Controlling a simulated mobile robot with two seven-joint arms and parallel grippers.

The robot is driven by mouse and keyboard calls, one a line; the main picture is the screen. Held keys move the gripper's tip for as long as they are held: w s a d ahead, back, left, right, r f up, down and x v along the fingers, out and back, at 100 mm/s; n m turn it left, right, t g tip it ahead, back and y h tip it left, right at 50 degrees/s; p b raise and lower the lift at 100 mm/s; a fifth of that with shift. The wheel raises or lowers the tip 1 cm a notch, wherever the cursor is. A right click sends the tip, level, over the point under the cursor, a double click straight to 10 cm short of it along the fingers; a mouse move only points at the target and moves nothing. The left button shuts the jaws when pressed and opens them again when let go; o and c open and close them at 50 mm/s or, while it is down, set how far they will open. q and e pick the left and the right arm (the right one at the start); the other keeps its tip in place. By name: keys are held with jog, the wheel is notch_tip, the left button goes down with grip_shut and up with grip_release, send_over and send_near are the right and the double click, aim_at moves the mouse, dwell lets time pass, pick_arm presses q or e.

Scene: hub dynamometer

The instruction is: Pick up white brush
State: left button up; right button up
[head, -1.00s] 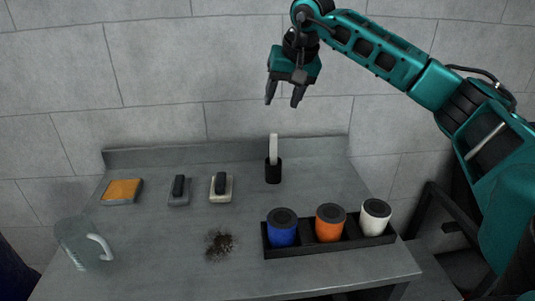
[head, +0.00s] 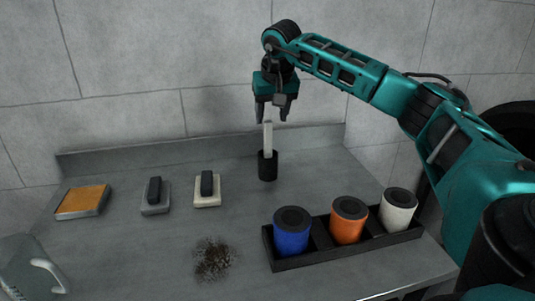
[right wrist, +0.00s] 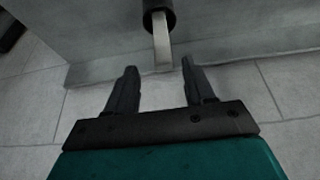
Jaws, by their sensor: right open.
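A flat white handle (head: 268,138), which looks like the white brush, stands upright in a black cup (head: 268,167) at the back of the table. Its lower part is hidden in the cup. My right gripper (head: 272,118) points down just above the handle's top end, open and empty. In the right wrist view the handle (right wrist: 162,45) and the black cup (right wrist: 158,14) show ahead of the open fingers (right wrist: 159,68), with the handle's end roughly midway between the fingertips. I cannot tell whether they touch. My left gripper is not in view.
A black rack (head: 320,254) holds blue, orange and white canisters at the front right. A white block with a black grip (head: 207,199), a grey one (head: 156,208) and an orange-topped pad (head: 82,202) lie left. Dark debris (head: 213,259) and a clear jug (head: 28,268) are nearer.

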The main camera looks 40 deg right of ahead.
aim_at(269, 122)
jog(key=x, duration=0.2)
jog(key=b+x, duration=0.1)
jog(key=x, duration=0.2)
jog(key=shift+w+a+f, duration=0.15)
jog(key=shift+w+f, duration=0.05)
jog(key=shift+f, duration=0.15)
grip_shut()
